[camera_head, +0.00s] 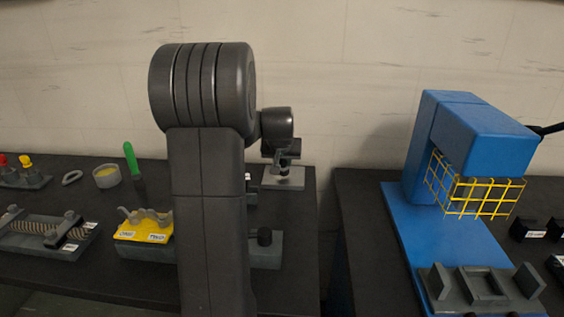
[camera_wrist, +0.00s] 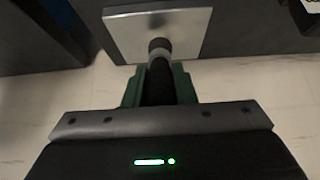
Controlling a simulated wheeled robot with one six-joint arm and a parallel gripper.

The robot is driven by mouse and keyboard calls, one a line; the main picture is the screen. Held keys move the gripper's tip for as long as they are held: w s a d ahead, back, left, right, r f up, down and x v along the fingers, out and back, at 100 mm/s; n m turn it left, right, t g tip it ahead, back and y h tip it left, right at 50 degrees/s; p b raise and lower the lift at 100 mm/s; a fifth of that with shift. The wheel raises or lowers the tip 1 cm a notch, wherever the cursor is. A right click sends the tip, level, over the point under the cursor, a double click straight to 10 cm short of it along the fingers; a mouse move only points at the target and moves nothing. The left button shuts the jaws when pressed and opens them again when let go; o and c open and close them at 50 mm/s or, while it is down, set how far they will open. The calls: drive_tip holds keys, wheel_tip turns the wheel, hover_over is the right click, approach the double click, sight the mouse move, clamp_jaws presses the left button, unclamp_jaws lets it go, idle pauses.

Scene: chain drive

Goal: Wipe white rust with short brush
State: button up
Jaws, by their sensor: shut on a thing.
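My gripper (camera_wrist: 158,82) is shut on a short brush (camera_wrist: 158,60) with a dark handle, a grey band and a dark round tip. Its green fingers sit on both sides of the handle. The brush tip lies over a shiny grey metal plate (camera_wrist: 185,22); I cannot tell whether it touches. In the head view my gripper (camera_head: 284,160) is small and partly hidden, just above the same plate (camera_head: 293,184) at the right back of the dark bench. White rust cannot be made out clearly on the plate.
My arm blocks the middle of the head view. On the left bench are a green-handled tool (camera_head: 131,157), a cup (camera_head: 107,177), a yellow tray (camera_head: 143,236) and a chain fixture (camera_head: 48,235). A blue machine (camera_head: 485,130) with a yellow guard stands right, past a gap between benches.

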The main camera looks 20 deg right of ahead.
drive_tip(key=shift+w+d+p, duration=0.3)
drive_tip(key=shift+w, duration=0.3)
drive_tip(key=shift+w+d+p, duration=0.25)
drive_tip(key=shift+w+d, duration=0.05)
drive_tip(key=shift+w, duration=0.35)
drive_tip(key=shift+w+d+p, duration=0.3)
drive_tip(key=shift+w, duration=0.3)
drive_tip(key=shift+s+d, duration=0.25)
drive_tip(key=shift+d, duration=0.2)
drive_tip(key=s+a+b, duration=0.3)
drive_tip(key=s, duration=0.4)
drive_tip(key=shift+a, duration=0.3)
drive_tip(key=shift+s+f, duration=0.1)
wheel_tip(320, 180, up, 6)
drive_tip(key=p, duration=0.4)
wheel_tip(320, 180, up, 3)
drive_tip(key=shift+r+p, duration=0.1)
drive_tip(key=shift+p, duration=1.1)
